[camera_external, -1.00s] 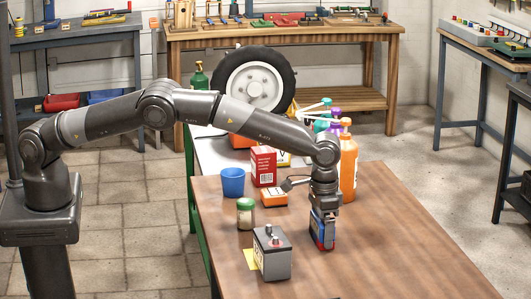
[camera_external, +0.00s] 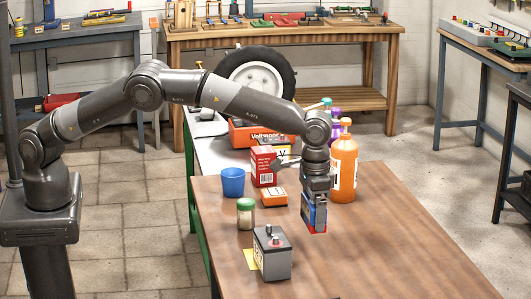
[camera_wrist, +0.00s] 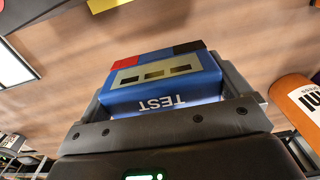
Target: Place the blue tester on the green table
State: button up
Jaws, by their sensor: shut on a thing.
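The blue tester (camera_external: 314,213) is in my gripper (camera_external: 315,205), which is shut on it and holds it above the brown wooden table (camera_external: 390,240). In the wrist view the tester (camera_wrist: 160,80) shows its "TEST" label, a pale panel with dark slots, and red and black parts at its far end. My gripper (camera_wrist: 165,105) has a jaw on each side of it. The green table (camera_external: 217,154) stands behind the brown one, with a light top and green legs; much of its top is hidden by objects and my arm.
On the brown table stand a grey battery (camera_external: 272,254), a jar (camera_external: 245,213), a blue cup (camera_external: 232,182), a red box (camera_external: 264,166), an orange box (camera_external: 274,197) and an orange bottle (camera_external: 344,166). The brown table's right front is clear.

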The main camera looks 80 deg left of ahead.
jog(key=s+d+r, duration=0.5)
jog(key=s, duration=0.1)
jog(key=s+a+m, duration=0.2)
jog(key=s+a, duration=0.1)
jog(key=a, duration=1.6)
jog(key=s+a+m, duration=0.1)
jog(key=s+a, duration=0.3)
jog(key=a, duration=1.6)
notch_tip(320, 180, up, 5)
jog(key=w+a+n, duration=0.2)
jog(key=w+a, duration=0.3)
jog(key=a, duration=0.7)
jog(key=w+a+n, duration=0.1)
jog(key=w+a, duration=0.3)
jog(key=a, duration=0.9)
jog(key=s+a+n, duration=0.2)
jog(key=s+a, duration=0.2)
jog(key=a, duration=1)
jog(key=s+a+n, duration=0.3)
jog(key=s+a, duration=0.1)
jog(key=a, duration=1)
jog(key=shift+f, duration=11.65)
